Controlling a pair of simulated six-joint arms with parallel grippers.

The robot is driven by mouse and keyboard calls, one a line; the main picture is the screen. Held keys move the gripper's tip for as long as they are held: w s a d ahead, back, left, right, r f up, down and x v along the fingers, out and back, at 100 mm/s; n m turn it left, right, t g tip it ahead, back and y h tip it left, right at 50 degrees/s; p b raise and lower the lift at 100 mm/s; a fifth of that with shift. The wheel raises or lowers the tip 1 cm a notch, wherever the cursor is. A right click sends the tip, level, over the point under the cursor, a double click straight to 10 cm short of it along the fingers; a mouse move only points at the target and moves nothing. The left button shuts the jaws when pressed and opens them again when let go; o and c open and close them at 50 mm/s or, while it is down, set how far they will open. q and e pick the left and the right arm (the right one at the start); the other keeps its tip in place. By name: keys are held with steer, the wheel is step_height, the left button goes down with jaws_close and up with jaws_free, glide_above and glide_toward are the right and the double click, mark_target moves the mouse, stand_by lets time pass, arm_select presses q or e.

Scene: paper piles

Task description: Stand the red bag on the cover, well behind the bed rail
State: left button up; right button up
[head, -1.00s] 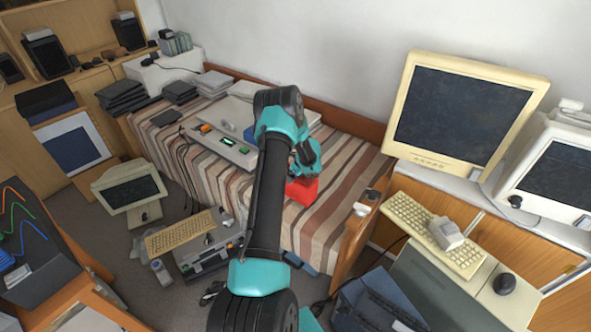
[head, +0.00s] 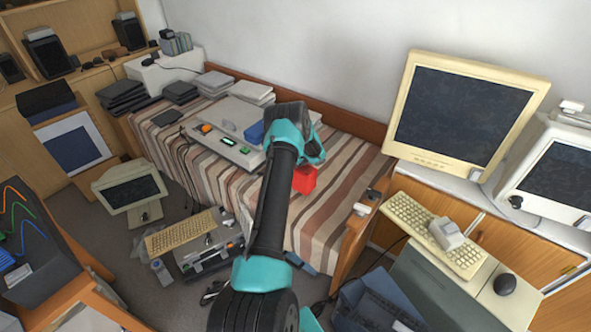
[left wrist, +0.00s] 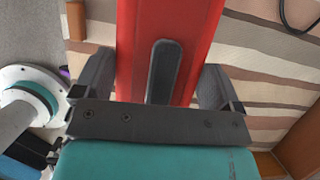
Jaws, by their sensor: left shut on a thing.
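The red bag (head: 304,179) is held at the end of my left arm, over the striped cover (head: 335,190) of the bed. My left gripper (head: 309,164) is shut on it. In the left wrist view the bag (left wrist: 135,40) fills the space between the two dark fingers, with stripes behind it. I cannot tell whether its bottom touches the cover. The wooden bed rail (head: 352,238) is at the bed's right end, to the right of the bag and apart from it. My right gripper is not in view.
A grey console (head: 225,142) and a blue object (head: 254,132) lie on the bed left of my gripper. Several paper piles and dark stacks sit farther back. A cream monitor (head: 458,110) and keyboard (head: 415,222) stand right of the rail. The cover between bag and rail is clear.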

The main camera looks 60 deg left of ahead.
arm_select(q)
steer(key=shift+f, duration=1.9)
steer(key=o, duration=1.2)
steer(key=shift+c, duration=0.2)
steer(key=v, duration=1.2)
